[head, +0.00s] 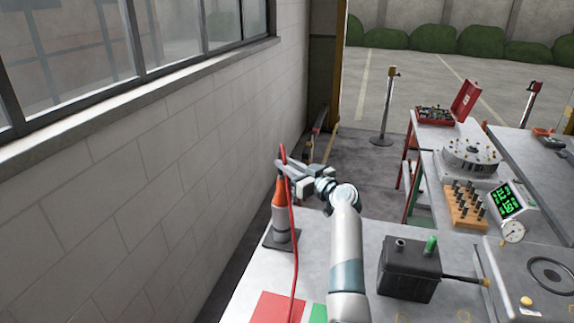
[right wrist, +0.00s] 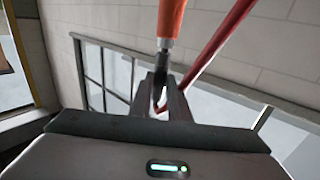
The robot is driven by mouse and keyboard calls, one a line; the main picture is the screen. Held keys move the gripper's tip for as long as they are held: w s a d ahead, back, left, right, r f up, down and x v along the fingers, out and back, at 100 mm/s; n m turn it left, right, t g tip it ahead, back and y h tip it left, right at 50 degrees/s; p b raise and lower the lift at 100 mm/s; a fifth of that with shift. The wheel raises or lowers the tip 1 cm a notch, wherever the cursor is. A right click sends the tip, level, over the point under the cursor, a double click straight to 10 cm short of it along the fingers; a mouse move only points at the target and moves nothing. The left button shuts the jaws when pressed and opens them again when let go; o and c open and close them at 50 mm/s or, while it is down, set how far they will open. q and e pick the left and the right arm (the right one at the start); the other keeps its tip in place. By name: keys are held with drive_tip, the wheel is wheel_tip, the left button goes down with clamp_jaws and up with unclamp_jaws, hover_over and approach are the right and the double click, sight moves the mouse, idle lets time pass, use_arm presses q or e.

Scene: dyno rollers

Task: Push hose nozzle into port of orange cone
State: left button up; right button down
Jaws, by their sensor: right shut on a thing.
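The orange cone (head: 279,192) stands upright on a dark square base at the left end of the metal table, near the wall. Its lower part is grey. My right gripper (head: 284,168) is at the cone's top, shut on the dark hose nozzle. In the right wrist view, which looks upside down, the nozzle (right wrist: 162,60) lies in line between my right fingertips (right wrist: 160,92) and the orange cone (right wrist: 171,18). They appear to meet, but how deep the nozzle sits is unclear. The port is hidden. My left gripper is out of view.
The red hose (head: 292,235) rises beside the cone from the table front. A black box (head: 409,270), a peg block (head: 464,206) and a gauge (head: 513,231) stand to the right. The brick wall (head: 180,160) is close on the left.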

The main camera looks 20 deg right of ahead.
drive_tip(key=shift+f, duration=0.3)
drive_tip(key=c, duration=1.6)
unclamp_jaws()
drive_tip(key=shift+s, duration=0.1)
drive_tip(key=b+v, duration=0.3)
drive_tip(key=v, duration=1.4)
drive_tip(key=shift+s+d, duration=0.1)
drive_tip(key=shift+f, duration=0.1)
